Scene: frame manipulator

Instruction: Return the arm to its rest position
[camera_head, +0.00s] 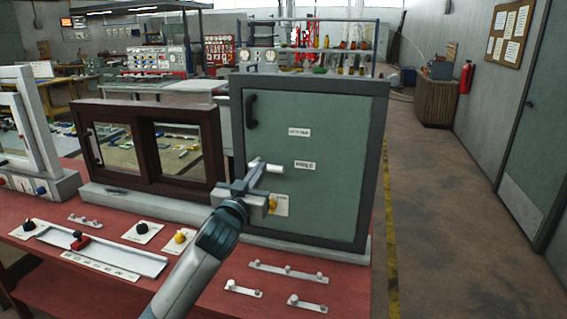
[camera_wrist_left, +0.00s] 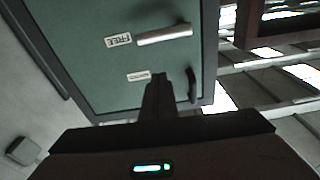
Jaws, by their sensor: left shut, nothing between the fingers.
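My left arm reaches up from the bottom in the head view, in front of the green cabinet door (camera_head: 335,115). My left gripper (camera_head: 252,172) is shut and empty. Its fingers (camera_wrist_left: 158,82) also show shut in the wrist view, pointing toward the door. A pale rod-like lever (camera_head: 274,169) on the door lies just beside the fingertips in the head view. In the wrist view the lever (camera_wrist_left: 165,35) points at a label reading FREE (camera_wrist_left: 118,40) and looks apart from the fingers. The door looks closed. My right gripper is not in view.
A black door handle (camera_head: 251,110) is above the gripper. A brown sliding-window frame (camera_head: 150,185) stands left of the cabinet. Knobs, a rail with a red slider (camera_head: 80,240) and small peg strips (camera_head: 288,271) lie on the red table (camera_head: 215,300). Floor is free to the right.

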